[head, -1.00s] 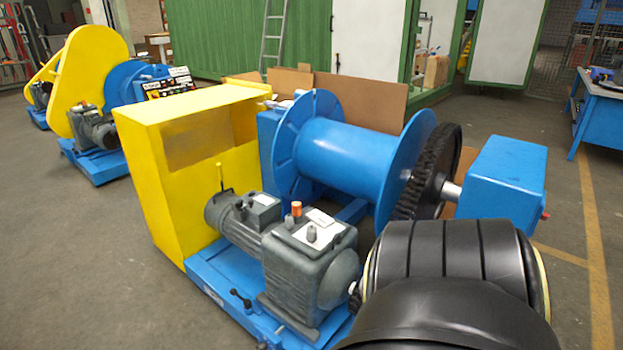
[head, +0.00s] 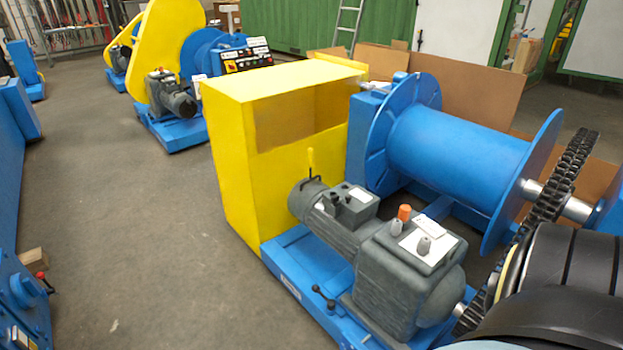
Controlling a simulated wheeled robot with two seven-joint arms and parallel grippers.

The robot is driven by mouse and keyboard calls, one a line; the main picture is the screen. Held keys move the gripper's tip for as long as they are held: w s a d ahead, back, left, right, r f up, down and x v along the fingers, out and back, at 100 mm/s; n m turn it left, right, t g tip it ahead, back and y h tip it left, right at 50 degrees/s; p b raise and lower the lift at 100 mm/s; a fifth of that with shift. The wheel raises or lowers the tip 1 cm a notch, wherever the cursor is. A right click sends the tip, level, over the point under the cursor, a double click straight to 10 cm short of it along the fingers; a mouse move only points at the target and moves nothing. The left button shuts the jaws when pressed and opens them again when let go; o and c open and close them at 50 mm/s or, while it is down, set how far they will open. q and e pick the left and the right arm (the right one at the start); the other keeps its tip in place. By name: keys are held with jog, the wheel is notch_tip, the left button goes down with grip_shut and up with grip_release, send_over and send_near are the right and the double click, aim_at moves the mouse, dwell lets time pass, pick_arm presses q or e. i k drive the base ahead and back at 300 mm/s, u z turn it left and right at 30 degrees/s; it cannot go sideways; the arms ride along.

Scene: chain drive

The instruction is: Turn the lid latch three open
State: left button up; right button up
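A winch machine stands in the head view, with a yellow box-shaped cover (head: 232,155) on its left side. A small black lever (head: 324,298) sits on the front of the blue base (head: 300,262). I cannot tell which part, if any, is lid latch three. A grey motor and gearbox (head: 405,272) sit on the base, with an orange cap (head: 404,213) on top. Neither gripper shows; a black rounded part of my own body covers the lower right corner.
A blue drum (head: 450,155) and a chain-covered sprocket (head: 556,185) stand behind the gearbox. Another yellow and blue machine (head: 172,50) is farther back. Blue equipment (head: 18,300) stands at the left edge. The grey floor between is clear.

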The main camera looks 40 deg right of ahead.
aim_at(335, 200)
jog(key=z, duration=0.05)
jog(key=i, duration=2.2)
jog(key=z, duration=2.6)
